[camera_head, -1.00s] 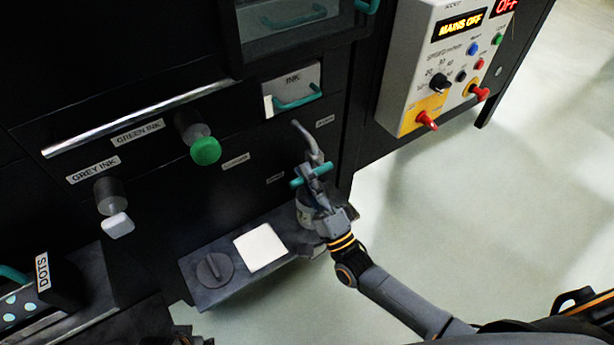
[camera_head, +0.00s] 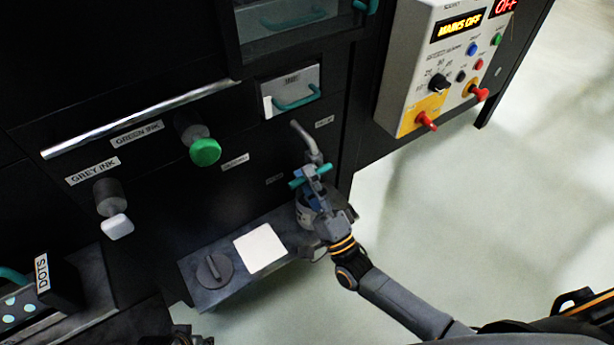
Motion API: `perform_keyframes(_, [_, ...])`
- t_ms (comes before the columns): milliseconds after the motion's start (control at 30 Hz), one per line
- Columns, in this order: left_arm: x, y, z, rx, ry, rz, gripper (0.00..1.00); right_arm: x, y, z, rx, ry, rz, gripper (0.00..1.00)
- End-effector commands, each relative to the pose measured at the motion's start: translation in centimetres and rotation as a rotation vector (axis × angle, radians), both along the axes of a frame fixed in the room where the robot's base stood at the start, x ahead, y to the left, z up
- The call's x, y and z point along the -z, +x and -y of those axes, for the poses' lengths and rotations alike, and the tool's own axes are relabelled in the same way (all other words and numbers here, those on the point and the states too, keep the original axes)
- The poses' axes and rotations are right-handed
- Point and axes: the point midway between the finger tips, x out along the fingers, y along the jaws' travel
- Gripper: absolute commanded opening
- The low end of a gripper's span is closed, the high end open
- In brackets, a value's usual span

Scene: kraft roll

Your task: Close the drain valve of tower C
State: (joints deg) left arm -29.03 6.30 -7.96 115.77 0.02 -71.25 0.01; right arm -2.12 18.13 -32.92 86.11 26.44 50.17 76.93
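A teal valve handle (camera_head: 296,183) lies crosswise just below a grey bent pipe (camera_head: 305,138), low on the dark machine front. I take it for the drain valve; its small label is too blurred to read. My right gripper (camera_head: 312,178) is at this handle, with its fingers over the handle's middle. Whether they are shut on it or only resting against it is not clear. The gripper hides the valve body. A small grey part at the bottom edge (camera_head: 190,338) may belong to my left arm; its fingers are not clear.
A grey ledge (camera_head: 205,293) below carries a round dark knob (camera_head: 213,271) and a white square pad (camera_head: 261,248). Green (camera_head: 205,152) and white (camera_head: 117,227) ink knobs stick out left. A control box (camera_head: 410,85) reads MAINS OFF. Open floor lies right.

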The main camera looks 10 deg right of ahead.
Motion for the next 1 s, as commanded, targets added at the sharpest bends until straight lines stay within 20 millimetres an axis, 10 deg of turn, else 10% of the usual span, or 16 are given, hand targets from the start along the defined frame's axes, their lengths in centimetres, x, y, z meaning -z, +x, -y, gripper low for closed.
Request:
perform_keyframes(500, [0.2,-0.2,0.0,0.001,0.000,-0.005,0.39,5.5,-7.6,2.8,0.000,-0.003,-0.005,0.38])
perform_keyframes(1000, [0.2,-0.3,0.0,0.001,0.000,-0.005,0.39,6.5,-9.0,3.3,0.001,0.000,-0.002,0.38])
